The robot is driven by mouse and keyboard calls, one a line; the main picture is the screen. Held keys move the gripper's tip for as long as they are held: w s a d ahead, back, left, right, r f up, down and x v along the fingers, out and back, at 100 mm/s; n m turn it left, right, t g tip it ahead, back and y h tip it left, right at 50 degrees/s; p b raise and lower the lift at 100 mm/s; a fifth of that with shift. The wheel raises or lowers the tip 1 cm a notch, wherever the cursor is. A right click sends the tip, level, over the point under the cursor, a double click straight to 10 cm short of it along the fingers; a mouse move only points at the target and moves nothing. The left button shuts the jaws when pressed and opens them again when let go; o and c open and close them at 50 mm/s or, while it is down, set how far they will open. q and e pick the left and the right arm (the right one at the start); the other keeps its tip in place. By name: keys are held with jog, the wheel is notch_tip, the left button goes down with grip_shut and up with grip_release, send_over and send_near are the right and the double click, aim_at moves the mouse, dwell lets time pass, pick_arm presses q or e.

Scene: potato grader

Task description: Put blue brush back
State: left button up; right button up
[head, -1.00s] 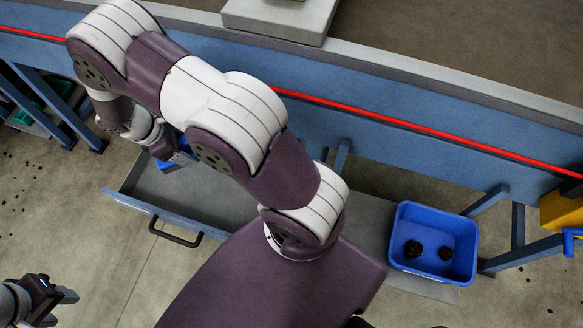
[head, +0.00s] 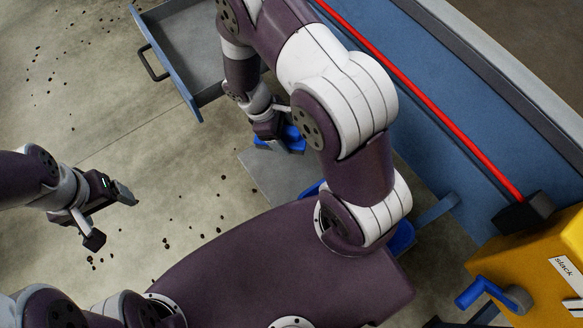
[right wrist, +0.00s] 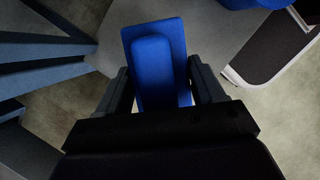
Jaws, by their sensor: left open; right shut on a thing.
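My right gripper (head: 274,132) is shut on the blue brush (head: 294,139). In the right wrist view the brush (right wrist: 158,72) sits between the two fingers, its flat blue back towards the camera. The head view shows it above the grey shelf (head: 285,175), beside the open drawer; whether it touches the shelf I cannot tell. My left gripper (head: 112,216) is open and empty over the floor at the left.
The grey drawer (head: 183,40) stands pulled out at the upper left. A blue bin (head: 402,238) is mostly hidden behind my right arm. A yellow box (head: 535,255) with a blue crank (head: 482,292) stands at the lower right. Dark clods lie scattered on the floor.

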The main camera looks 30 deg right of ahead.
jog(key=f+b, duration=0.1)
jog(key=f, duration=0.6)
jog(key=f+b, duration=0.1)
jog(key=f, duration=0.3)
jog(key=shift+s+b, duration=0.3)
jog(key=shift+b, duration=0.05)
jog(key=shift+w, duration=0.1)
pick_arm(q)
notch_tip(320, 180, down, 4)
jog(key=shift+w+r, duration=0.1)
jog(key=shift+w, duration=0.05)
pick_arm(e)
jog(key=shift+f, duration=0.2)
jog(key=o, duration=1.1)
jog(key=shift+r, duration=0.1)
